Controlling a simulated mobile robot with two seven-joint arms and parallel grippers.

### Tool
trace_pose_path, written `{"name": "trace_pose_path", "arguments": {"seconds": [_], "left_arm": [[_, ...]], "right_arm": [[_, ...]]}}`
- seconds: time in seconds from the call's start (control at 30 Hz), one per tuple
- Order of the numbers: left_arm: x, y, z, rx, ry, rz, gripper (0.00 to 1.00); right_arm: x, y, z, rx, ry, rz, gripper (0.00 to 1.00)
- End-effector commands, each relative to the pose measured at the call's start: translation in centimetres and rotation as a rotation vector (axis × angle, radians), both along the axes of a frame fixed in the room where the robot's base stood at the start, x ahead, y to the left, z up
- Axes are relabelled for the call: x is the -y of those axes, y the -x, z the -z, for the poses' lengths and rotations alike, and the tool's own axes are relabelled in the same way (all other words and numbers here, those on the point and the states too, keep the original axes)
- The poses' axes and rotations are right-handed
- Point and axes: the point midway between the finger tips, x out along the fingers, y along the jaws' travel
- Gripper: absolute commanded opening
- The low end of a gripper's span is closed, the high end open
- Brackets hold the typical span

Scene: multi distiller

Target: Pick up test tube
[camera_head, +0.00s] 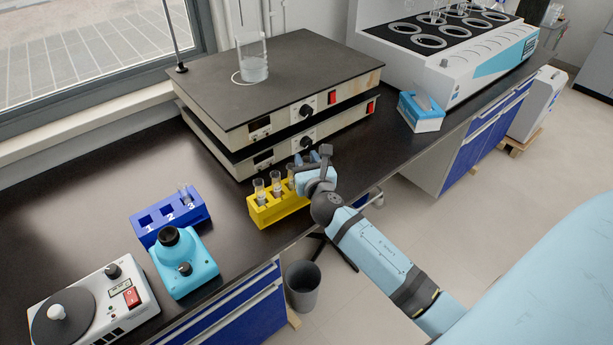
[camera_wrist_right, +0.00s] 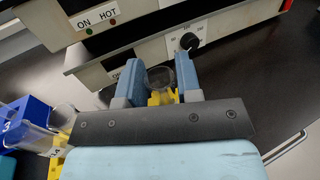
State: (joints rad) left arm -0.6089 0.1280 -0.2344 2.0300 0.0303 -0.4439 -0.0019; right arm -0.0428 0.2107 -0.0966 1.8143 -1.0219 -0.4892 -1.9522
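A yellow rack (camera_head: 262,215) stands near the front edge of the black bench. Clear test tubes stand upright in it, a left one (camera_head: 259,191) and a middle one (camera_head: 276,186); a third (camera_head: 291,177) is partly hidden by my right gripper. My right gripper (camera_head: 318,160) is at the rack's right end. In the right wrist view its two blue fingers (camera_wrist_right: 160,85) are apart, with a clear tube rim (camera_wrist_right: 160,76) and yellow rack parts between them. I cannot tell whether the fingers touch that tube. My left gripper is not in view.
Two stacked hot plates (camera_head: 285,90) stand close behind the rack, with a beaker (camera_head: 252,65) on top. A blue rack (camera_head: 150,230) with a tube (camera_head: 184,193) and a cyan device (camera_head: 184,265) are to the left. A tissue box (camera_head: 421,112) lies to the right.

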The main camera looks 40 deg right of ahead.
Motion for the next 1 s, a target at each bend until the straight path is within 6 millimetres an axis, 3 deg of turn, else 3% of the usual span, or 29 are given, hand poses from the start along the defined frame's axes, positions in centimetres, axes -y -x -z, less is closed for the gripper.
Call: {"name": "trace_pose_path", "arguments": {"seconds": [0.17, 0.33, 0.73, 1.0], "left_arm": [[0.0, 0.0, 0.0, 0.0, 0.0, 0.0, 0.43], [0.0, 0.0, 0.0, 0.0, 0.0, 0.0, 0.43], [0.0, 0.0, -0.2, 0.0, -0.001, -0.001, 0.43], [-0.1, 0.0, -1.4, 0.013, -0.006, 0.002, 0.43]], "right_arm": [[0.0, 0.0, 0.0, 0.0, 0.0, 0.0, 0.32], [0.0, 0.0, 0.0, 0.0, 0.0, 0.0, 0.0], [0.0, 0.0, -0.7, 0.002, 0.002, 0.0, 0.0], [0.1, -0.1, -4.6, 0.004, 0.002, -0.001, 0.0]]}}
